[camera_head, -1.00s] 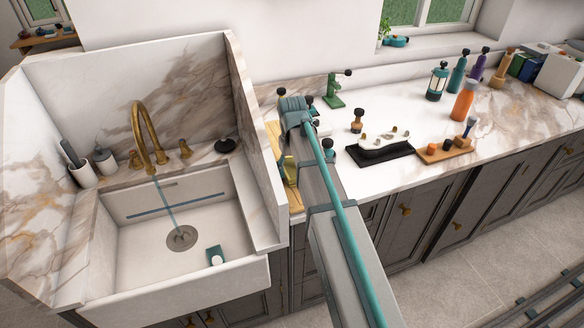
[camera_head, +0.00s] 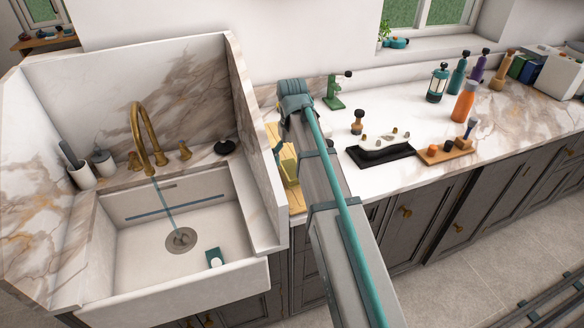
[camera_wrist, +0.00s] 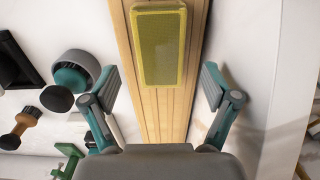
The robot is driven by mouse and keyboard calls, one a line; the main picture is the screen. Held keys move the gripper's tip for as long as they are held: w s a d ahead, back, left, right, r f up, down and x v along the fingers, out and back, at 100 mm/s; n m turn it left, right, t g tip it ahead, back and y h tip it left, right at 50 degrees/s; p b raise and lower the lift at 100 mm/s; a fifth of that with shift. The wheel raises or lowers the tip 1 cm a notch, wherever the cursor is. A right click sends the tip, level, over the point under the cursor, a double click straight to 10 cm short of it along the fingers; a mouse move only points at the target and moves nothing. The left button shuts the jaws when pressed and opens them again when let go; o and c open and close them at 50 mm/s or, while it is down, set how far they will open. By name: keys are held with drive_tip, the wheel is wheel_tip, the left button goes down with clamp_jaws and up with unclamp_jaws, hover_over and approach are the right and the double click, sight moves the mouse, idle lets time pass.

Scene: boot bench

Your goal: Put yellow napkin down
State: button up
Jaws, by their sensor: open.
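The yellow napkin (camera_wrist: 160,46) is a flat, rounded yellow rectangle lying lengthwise on a slatted wooden board (camera_wrist: 160,110) in the wrist view. In the head view the napkin (camera_head: 290,165) shows beside my arm, on the board (camera_head: 296,200) next to the sink's side wall. My gripper (camera_wrist: 160,88) is open and empty over the board, with its fingers spread to either side. The napkin lies beyond the fingertips in the picture and is not held. In the head view my arm hides most of the gripper.
The marble sink wall (camera_head: 256,130) stands close left of the board. A green stand (camera_head: 335,92), a small brown-and-black tool (camera_head: 358,122) and a black tray (camera_head: 381,155) stand to the right. Bottles, including an orange one (camera_head: 464,101), stand further right. Bare white counter lies between.

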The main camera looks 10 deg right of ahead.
sight(292, 169)
wheel_tip(292, 169, up, 7)
drive_tip(key=b, duration=0.1)
idle(0.5)
